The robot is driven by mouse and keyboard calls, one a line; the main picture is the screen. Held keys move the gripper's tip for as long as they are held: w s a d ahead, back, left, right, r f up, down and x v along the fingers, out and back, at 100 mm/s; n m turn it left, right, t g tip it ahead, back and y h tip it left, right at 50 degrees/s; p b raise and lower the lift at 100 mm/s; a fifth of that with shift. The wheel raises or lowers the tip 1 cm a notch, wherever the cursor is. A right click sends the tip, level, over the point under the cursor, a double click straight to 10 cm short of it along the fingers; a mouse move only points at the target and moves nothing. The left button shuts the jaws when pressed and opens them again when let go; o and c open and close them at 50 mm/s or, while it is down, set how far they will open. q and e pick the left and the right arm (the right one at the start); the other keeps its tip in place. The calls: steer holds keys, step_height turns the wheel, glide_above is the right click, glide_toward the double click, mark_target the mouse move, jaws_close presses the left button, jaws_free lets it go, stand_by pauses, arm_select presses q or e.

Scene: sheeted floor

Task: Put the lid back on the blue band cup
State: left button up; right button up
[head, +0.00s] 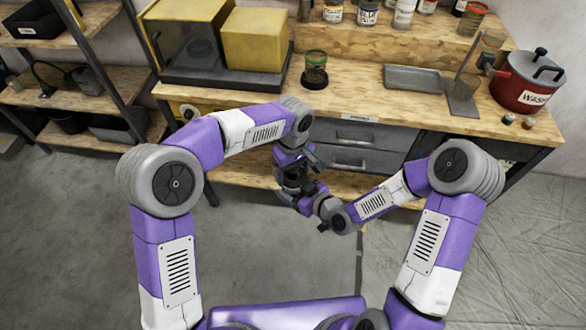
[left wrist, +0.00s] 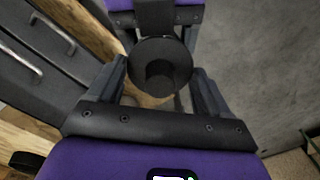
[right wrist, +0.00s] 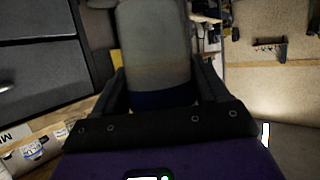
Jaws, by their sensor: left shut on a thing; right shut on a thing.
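My left gripper (head: 290,172) and my right gripper (head: 312,200) are close together in front of the bench, above the floor. In the left wrist view my left gripper is shut on a dark round piece, seemingly the lid (left wrist: 160,65), held between its fingers; my right gripper shows just beyond it. In the right wrist view my right gripper is shut on the grey blue band cup (right wrist: 153,45), whose dark blue band (right wrist: 160,99) lies by the fingers. In the head view the arms mostly hide both pieces; whether they touch cannot be told.
The wooden bench (head: 370,100) holds a green-rimmed jar (head: 315,68), a grey tray (head: 413,78), a red pot (head: 528,80) and a yellow box machine (head: 255,40). Grey drawers (head: 360,134) are just behind my grippers. Shelves (head: 90,80) stand at left. Floor nearer me is clear.

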arm_select(q)
steer(key=shift+f, duration=0.6)
steer(key=o, duration=0.9)
step_height(320, 180, up, 12)
stand_by(0.6)
